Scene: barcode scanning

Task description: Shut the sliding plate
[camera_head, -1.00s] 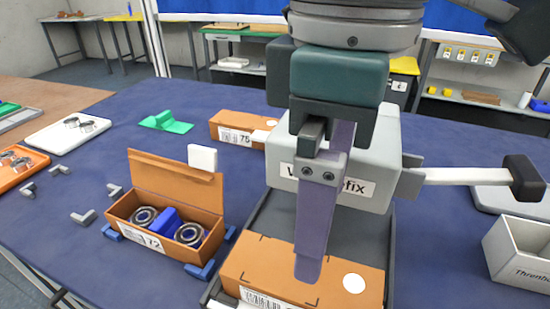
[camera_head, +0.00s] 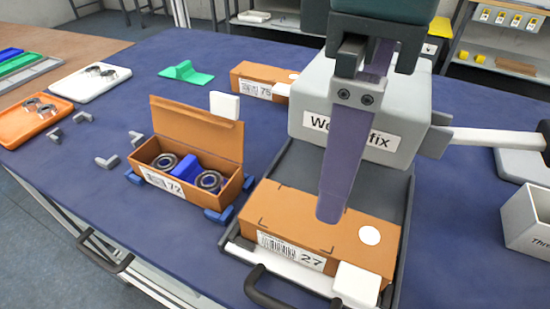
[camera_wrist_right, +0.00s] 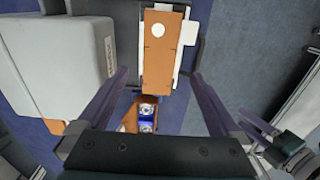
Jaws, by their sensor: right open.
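The sliding plate (camera_head: 388,188) is a dark grey tray standing out from the grey weighing machine (camera_head: 312,105), with a black bar handle (camera_head: 285,292) at its near edge. An orange-brown box labelled 27 (camera_head: 290,222) lies on it; its top with a white dot also shows in the right wrist view (camera_wrist_right: 162,60). My right gripper (camera_head: 335,212) hangs over this box, pointing down; its near finger hides part of the box and machine. In the right wrist view its fingers (camera_wrist_right: 158,85) are apart with nothing held. Part of my left gripper (camera_wrist_right: 265,130) shows at lower right there; its jaws are unclear.
An open box labelled 72 (camera_head: 160,188) with bearings stands left of the plate, between blue corner blocks. A closed box 75 (camera_head: 262,82) lies behind. The table's front edge is near.

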